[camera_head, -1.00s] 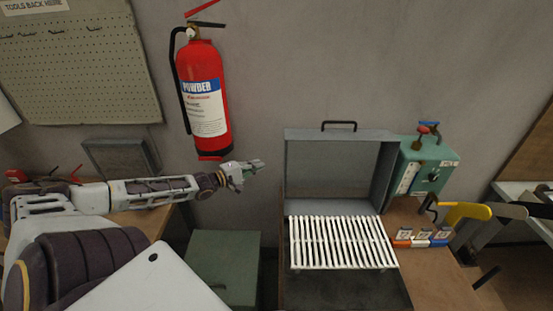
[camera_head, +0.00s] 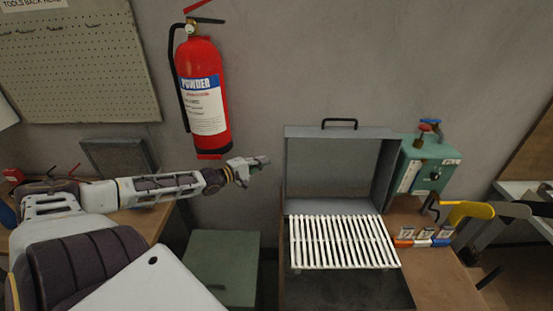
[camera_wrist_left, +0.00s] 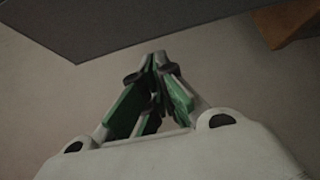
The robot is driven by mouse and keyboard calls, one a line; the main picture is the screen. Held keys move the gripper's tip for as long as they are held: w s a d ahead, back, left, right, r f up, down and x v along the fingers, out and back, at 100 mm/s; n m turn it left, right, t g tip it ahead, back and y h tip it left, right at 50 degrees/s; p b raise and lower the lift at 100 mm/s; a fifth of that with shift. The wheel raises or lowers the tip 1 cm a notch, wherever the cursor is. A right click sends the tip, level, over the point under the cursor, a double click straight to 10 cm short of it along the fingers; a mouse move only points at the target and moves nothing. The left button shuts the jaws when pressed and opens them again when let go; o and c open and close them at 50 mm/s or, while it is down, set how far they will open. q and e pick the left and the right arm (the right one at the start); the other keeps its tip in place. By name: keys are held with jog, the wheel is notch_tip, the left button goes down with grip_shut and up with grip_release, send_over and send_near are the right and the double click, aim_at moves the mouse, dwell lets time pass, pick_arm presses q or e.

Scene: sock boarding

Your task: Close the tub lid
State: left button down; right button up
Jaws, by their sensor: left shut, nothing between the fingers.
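The grey metal tub (camera_head: 345,290) stands on the bench at the middle right, with a white slatted rack (camera_head: 340,242) across it. Its lid (camera_head: 335,170) stands raised at the back, open, with a black handle (camera_head: 340,122) on its top edge. My left gripper (camera_head: 265,161) is shut and empty, in the air to the left of the lid and apart from it. In the left wrist view its fingers (camera_wrist_left: 157,60) meet at the tips, and a dark flat panel (camera_wrist_left: 120,25) fills the upper left; I cannot tell for sure that it is the lid. My right gripper is not in view.
A red fire extinguisher (camera_head: 204,95) hangs on the wall just left of and above my left gripper. A teal box with valves (camera_head: 425,170) stands right of the lid. A yellow-handled thing (camera_head: 467,212) is further right. A green box (camera_head: 222,268) stands lower, left of the tub.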

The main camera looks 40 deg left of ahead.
pick_arm(q)
jog(key=b+x, duration=0.3)
jog(key=x, duration=0.4)
dwell(1.5)
dwell(0.5)
